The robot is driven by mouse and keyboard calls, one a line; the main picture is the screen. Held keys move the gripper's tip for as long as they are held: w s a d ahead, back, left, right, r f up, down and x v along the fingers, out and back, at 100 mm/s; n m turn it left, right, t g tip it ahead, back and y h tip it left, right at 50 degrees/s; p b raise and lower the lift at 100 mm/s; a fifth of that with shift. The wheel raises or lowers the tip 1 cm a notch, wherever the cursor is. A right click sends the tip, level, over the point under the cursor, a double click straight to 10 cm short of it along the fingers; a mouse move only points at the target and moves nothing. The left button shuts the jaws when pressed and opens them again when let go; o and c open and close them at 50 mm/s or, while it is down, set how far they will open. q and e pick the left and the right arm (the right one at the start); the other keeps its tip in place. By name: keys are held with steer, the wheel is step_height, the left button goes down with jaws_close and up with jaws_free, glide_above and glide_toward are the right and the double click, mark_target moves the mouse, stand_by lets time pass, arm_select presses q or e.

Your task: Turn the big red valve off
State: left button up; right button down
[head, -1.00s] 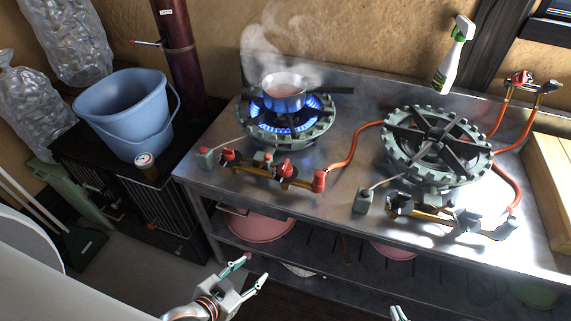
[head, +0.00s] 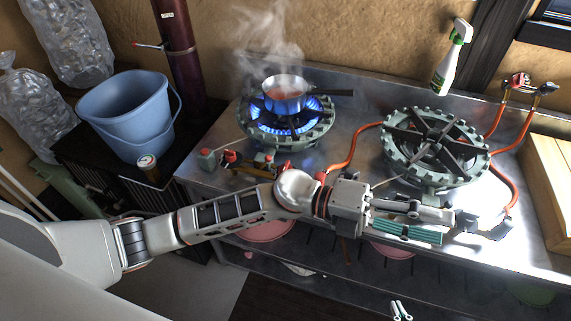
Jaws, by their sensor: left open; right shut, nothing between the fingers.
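Several red valve knobs sit on the brass pipe (head: 240,167) in front of the lit left burner (head: 285,128). One red knob (head: 231,157) is clear at the left end. A larger red knob (head: 285,165) in the middle is partly hidden by my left arm. I cannot tell which is the big valve. My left gripper (head: 446,225) is open, past these knobs to the right, in front of the right burner (head: 436,147) and near its dark knobs (head: 466,221). My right gripper (head: 401,311) is shut and empty at the bottom edge.
A steaming pot (head: 284,94) stands over blue flames. Orange hoses (head: 350,146) run to the burners and a wall tap with a red handle (head: 518,79). A spray bottle (head: 453,58), blue bucket (head: 122,112) and can (head: 148,166) stand nearby. My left arm crosses the counter front.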

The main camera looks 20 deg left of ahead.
arm_select(q)
step_height(320, 180, down, 4)
steer(key=s+m+g+y, duration=0.2)
steer(key=m+g+y, duration=0.1)
steer(key=m+y, duration=0.15)
steer(key=m+t+y+p, duration=0.1)
steer(key=m+t+y, duration=0.4)
steer(key=y, duration=1.1)
glide_above(286, 166)
steer(key=f, duration=0.3)
steer(key=shift+s+d+n+t+h, duration=0.1)
steer(key=shift+s+n+t+h, duration=0.15)
steer(key=shift+n+t, duration=0.1)
steer(key=shift+w+f+p, duration=0.2)
steer(key=shift+f+p, duration=0.1)
steer(key=shift+f, duration=3.55)
steer(key=c, duration=1.1)
